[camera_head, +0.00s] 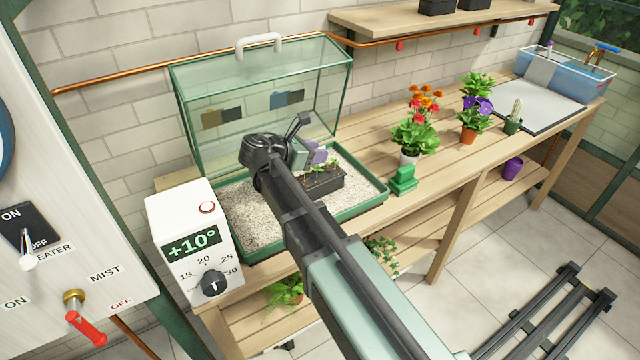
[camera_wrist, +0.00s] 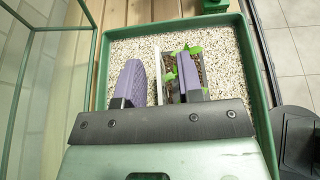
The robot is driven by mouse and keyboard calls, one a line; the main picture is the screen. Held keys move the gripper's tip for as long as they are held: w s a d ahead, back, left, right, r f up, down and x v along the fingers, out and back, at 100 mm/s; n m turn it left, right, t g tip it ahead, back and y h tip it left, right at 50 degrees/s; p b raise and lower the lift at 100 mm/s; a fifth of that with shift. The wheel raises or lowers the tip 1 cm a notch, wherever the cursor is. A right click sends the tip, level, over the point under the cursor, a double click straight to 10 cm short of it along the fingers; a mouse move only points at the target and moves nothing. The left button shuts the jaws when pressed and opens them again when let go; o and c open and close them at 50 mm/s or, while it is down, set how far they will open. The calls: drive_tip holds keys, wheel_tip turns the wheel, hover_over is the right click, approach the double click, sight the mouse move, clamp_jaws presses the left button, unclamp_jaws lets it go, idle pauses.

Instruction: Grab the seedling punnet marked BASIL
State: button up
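A black seedling punnet (camera_head: 326,184) with small green seedlings stands on the pale gravel of a green-rimmed tray (camera_head: 372,203). No BASIL marking can be read on it. In the wrist view the punnet (camera_wrist: 201,68) shows dark soil and green leaves, partly hidden behind my right finger. My gripper (camera_head: 314,154) is over the tray, just above and behind the punnet. In the wrist view the purple fingers of my gripper (camera_wrist: 160,82) are spread, with gravel and the punnet's left edge showing between them. Whether a finger touches the punnet cannot be told.
A clear green-framed cover (camera_head: 262,75) stands raised behind the tray. A white thermostat box (camera_head: 190,235) stands in front at left. A small green block (camera_head: 403,180) and potted flowers (camera_head: 415,135) stand to the right on the wooden bench (camera_head: 450,172).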

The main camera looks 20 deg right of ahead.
clamp_jaws()
drive_tip(key=shift+r, duration=0.1)
